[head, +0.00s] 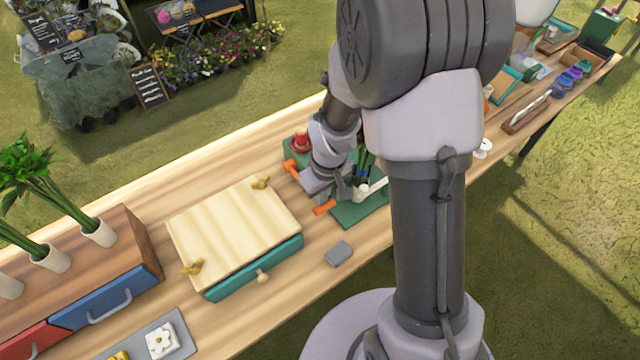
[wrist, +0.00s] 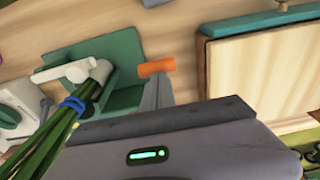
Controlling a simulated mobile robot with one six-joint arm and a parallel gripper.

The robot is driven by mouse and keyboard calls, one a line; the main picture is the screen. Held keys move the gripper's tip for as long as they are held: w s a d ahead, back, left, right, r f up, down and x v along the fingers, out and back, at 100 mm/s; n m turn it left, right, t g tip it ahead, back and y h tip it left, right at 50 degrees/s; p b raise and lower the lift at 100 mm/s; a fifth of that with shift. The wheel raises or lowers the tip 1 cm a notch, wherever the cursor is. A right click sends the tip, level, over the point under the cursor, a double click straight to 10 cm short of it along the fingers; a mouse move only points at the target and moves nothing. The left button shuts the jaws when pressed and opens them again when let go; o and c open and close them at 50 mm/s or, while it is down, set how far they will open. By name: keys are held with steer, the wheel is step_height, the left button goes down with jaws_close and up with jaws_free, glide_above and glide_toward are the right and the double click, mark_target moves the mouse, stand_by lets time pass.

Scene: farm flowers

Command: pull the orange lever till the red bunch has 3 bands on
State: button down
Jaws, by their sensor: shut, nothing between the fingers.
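The orange lever's grip (wrist: 156,67) shows in the wrist view, just beyond the tips of my gripper (wrist: 157,88). My gripper is shut and empty; I cannot tell if it touches the lever. In the head view my gripper (head: 312,188) is low over the green banding stand (head: 350,216), with orange pieces (head: 325,208) on either side of it. A bunch of green stems (wrist: 50,138) stands by a white arm (wrist: 75,71) on the stand. A blue band (wrist: 73,105) is around the stems; I cannot tell how many bands. The flower heads are hidden.
A wooden box with a teal drawer (head: 255,268) stands left of the stand. A small grey block (head: 339,253) lies in front. A red spool-like piece (head: 300,140) is behind my gripper. Potted green stems (head: 98,232) stand at far left; trays (head: 525,112) lie far right.

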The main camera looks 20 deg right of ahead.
step_height(320, 180, up, 11)
steer(key=s+p, duration=0.2)
steer(key=p, duration=0.1)
steer(key=shift+s+d, duration=0.2)
steer(key=shift+d, duration=0.15)
steer(key=s+a+r+m+t+b, duration=0.2)
steer(key=s+r+m, duration=0.2)
steer(key=s+r, duration=0.2)
steer(key=s+a+r+m+t+y+b, duration=0.1)
steer(key=s+a+r+m+t+b, duration=0.1)
steer(key=s+r, duration=0.5)
steer(key=shift+s+a+m+y+b, duration=0.3)
steer(key=shift+s+a+m+b, duration=0.45)
steer(key=shift+m, duration=0.25)
